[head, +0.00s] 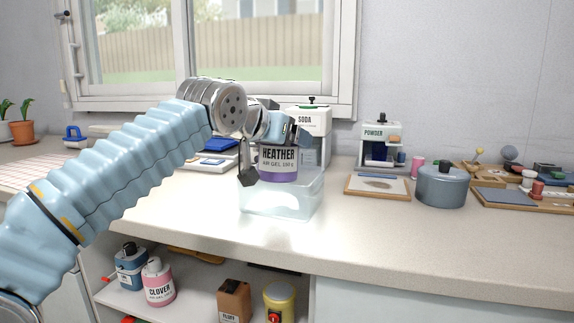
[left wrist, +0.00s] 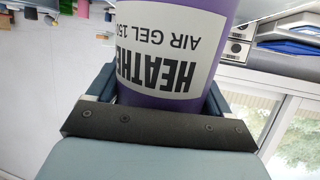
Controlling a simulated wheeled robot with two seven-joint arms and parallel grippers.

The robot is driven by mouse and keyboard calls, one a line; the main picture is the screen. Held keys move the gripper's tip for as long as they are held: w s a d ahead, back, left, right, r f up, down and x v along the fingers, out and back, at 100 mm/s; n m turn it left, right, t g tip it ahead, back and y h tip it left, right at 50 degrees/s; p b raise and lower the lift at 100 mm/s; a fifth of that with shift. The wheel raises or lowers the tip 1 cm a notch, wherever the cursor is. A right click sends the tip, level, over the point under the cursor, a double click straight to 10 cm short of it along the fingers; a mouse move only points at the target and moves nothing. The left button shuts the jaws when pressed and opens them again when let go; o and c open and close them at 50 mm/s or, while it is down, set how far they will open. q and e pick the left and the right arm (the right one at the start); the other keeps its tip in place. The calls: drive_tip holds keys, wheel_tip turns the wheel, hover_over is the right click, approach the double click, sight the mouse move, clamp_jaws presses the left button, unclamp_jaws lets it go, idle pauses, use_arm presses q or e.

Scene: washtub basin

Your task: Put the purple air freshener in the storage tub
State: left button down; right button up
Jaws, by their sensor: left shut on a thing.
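The purple air freshener (head: 278,176), with a white label reading "HEATHER AIR GEL", is held upright by my left gripper (head: 247,160). It also fills the middle of the left wrist view (left wrist: 165,95), between the fingers of the left gripper (left wrist: 160,115). The storage tub (head: 290,208) is a clear, pale box on the counter. In the head view the air freshener overlaps the tub's upper part; I cannot tell exactly how far its base is inside or above it. My right gripper is not in view.
A soda dispenser (head: 308,122) stands behind the tub. To the right are a powder dispenser (head: 381,140), a framed board (head: 377,187) and a grey-blue pot (head: 442,186). The counter front (head: 370,245) is clear. The shelf below holds a pink "CLOVER" bottle (head: 158,283) and other containers.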

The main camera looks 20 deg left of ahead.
sight(266, 157)
use_arm(q)
drive_tip(key=c, duration=1.8)
unclamp_jaws()
drive_tip(key=f, duration=0.2)
drive_tip(key=w+f, duration=0.1)
drive_tip(key=f, duration=0.1)
drive_tip(key=w+f+b, duration=0.1)
drive_tip(key=shift+w+f, duration=0.1)
drive_tip(key=shift+f, duration=0.3)
drive_tip(key=shift+c, duration=0.2)
drive_tip(key=shift+f, duration=0.15)
drive_tip(key=o, duration=1.8)
drive_tip(key=shift+o, duration=0.2)
drive_tip(key=b+v, duration=0.1)
drive_tip(key=v, duration=1.1)
